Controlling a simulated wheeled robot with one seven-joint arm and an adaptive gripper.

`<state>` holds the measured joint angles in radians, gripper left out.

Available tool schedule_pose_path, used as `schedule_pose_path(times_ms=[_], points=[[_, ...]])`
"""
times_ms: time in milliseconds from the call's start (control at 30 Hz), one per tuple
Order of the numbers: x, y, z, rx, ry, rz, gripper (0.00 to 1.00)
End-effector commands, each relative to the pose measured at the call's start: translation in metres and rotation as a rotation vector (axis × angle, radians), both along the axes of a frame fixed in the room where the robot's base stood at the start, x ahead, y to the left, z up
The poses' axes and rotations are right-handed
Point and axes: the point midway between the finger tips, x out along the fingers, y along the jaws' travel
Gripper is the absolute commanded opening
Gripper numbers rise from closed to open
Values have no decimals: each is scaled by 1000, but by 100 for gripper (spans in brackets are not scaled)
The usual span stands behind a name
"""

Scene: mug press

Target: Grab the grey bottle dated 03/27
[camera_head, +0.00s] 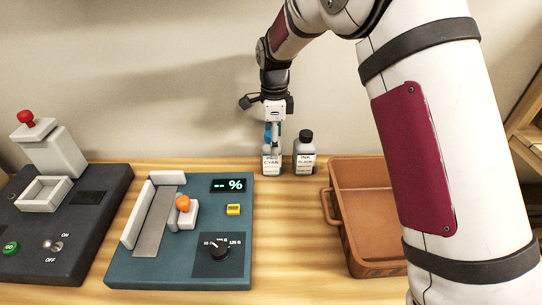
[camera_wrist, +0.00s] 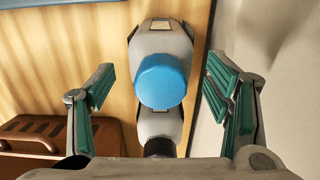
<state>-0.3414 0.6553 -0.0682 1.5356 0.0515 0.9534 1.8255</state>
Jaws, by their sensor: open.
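Two grey bottles stand upright side by side at the back of the table. The left bottle (camera_head: 271,167) has a blue cap and a label reading CYAN; it also shows in the wrist view (camera_wrist: 165,42). The right bottle (camera_head: 305,160) has a black cap and a label that seems to read BLACK; in the wrist view it is partly hidden beyond the blue cap (camera_wrist: 160,125). No date is legible on either. My gripper (camera_head: 272,138) is above the cyan bottle, pointing down. In the wrist view its open fingers (camera_wrist: 160,78) flank the blue cap, with gaps on both sides.
A brown tray (camera_head: 328,208) stands right of the bottles. A blue-grey device (camera_head: 130,270) with a knob and percent display sits front left of them. A dark press machine (camera_head: 60,255) is at the far left. The wall is close behind the bottles.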

Motion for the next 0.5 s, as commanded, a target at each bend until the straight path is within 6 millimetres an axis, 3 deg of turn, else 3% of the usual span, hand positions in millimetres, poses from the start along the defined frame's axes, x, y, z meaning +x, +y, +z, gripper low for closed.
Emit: schedule_pose_path(times_ms=[500], points=[[1,8,-53,0,0,0,72]])
